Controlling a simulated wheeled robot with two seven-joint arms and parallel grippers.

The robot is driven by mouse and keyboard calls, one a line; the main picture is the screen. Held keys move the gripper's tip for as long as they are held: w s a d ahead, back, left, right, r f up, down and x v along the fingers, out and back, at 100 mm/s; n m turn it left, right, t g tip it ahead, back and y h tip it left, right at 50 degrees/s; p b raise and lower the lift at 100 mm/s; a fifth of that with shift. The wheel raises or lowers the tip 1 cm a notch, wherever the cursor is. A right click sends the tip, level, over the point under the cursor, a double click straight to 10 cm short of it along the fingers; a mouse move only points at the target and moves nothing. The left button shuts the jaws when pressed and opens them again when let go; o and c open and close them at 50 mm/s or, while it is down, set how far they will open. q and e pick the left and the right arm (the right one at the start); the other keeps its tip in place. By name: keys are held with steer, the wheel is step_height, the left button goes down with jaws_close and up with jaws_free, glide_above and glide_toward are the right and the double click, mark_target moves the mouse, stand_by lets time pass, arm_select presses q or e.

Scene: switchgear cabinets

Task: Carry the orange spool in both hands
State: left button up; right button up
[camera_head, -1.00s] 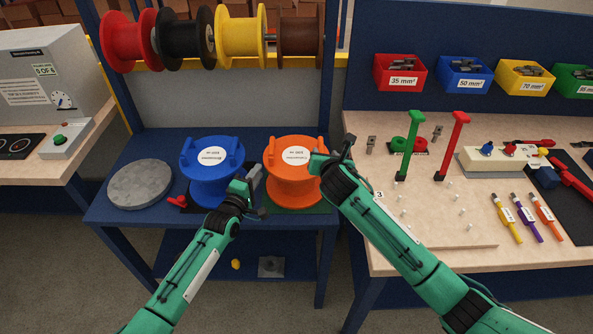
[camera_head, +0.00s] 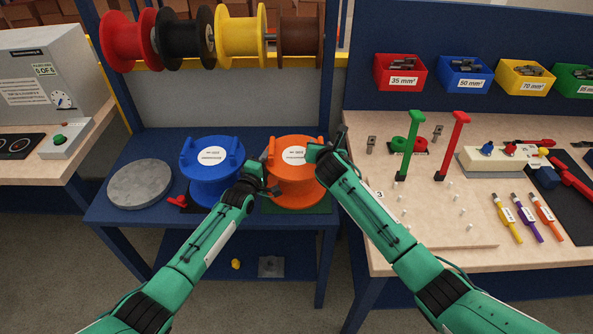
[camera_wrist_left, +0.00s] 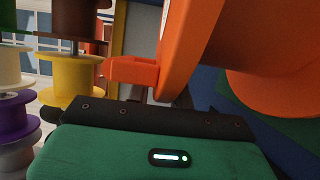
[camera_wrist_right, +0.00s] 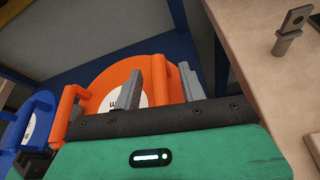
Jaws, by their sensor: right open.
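The orange spool (camera_head: 293,190) stands upright on the blue bench, with a white label on top and raised handles at its left and right. It also shows in the left wrist view (camera_wrist_left: 255,40) and the right wrist view (camera_wrist_right: 118,75). My right gripper (camera_head: 322,152) is open at the right handle; in the right wrist view its grey fingers stand on both sides of that handle (camera_wrist_right: 163,80). My left gripper (camera_head: 268,172) is at the spool's left side, close to the left handle (camera_wrist_left: 132,70). Its fingers are mostly hidden, so grip and contact are unclear.
A blue spool (camera_head: 211,172) stands close left of the orange one, with a grey disc (camera_head: 140,184) beyond it. Several spools hang on a bar behind. The wooden bench (camera_head: 440,215) at the right holds upright red and green levers and tools.

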arm_select(q)
jaws_close()
arm_select(e)
steer(key=c, duration=0.6)
jaws_close()
arm_select(q)
steer(key=shift+a+f, duration=0.1)
steer(key=shift+w+r, duration=0.1)
steer(key=shift+r, duration=0.2)
arm_select(e)
steer(key=shift+w+r, duration=0.1)
steer(key=shift+r, duration=0.15)
